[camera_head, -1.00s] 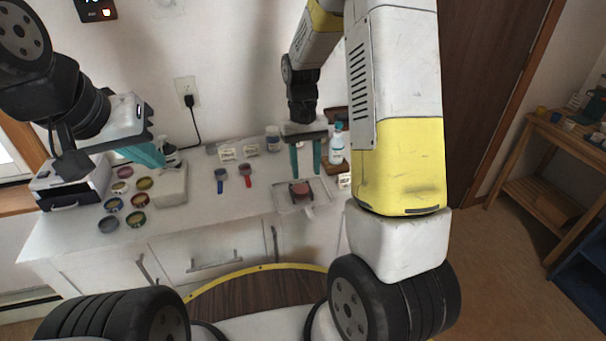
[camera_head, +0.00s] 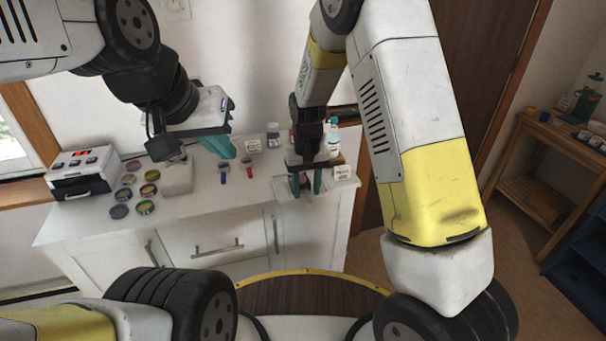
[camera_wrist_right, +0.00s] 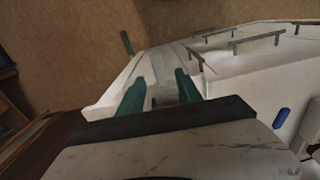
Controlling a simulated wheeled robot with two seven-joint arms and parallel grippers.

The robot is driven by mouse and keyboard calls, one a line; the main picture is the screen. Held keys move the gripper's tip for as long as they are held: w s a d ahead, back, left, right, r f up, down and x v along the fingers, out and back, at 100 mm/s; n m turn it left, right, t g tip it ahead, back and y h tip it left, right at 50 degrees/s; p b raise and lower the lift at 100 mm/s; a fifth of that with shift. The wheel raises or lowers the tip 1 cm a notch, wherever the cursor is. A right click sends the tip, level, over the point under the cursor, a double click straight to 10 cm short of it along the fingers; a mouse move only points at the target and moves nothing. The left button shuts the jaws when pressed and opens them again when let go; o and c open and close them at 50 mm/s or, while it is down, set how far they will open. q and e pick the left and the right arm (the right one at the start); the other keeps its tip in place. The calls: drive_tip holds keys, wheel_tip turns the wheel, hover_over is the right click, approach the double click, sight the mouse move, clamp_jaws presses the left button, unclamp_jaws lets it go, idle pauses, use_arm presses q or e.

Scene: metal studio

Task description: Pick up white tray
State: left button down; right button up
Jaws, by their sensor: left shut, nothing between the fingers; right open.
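The white tray (camera_head: 285,191) lies at the front right edge of the white counter in the head view, partly hidden by my right gripper. A small reddish item sits on it between the fingers. My right gripper (camera_head: 306,184) points down over the tray with its teal fingers apart. In the right wrist view its open fingers (camera_wrist_right: 161,92) reach over a pale surface near the counter edge; I cannot tell whether they touch the tray. My left gripper (camera_head: 222,148) is shut and empty, above the counter's middle-left.
Several round coloured tins (camera_head: 145,207) stand at the counter's left, beside a white box-like device (camera_head: 82,172). A blue brush (camera_head: 223,171) and a red brush (camera_head: 249,167) lie in the middle. A white-labelled box (camera_head: 343,172) stands right of the tray. The counter's front middle is clear.

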wheel_tip(320, 180, down, 2)
drive_tip(key=shift+f, duration=0.15)
clamp_jaws()
idle(1.4)
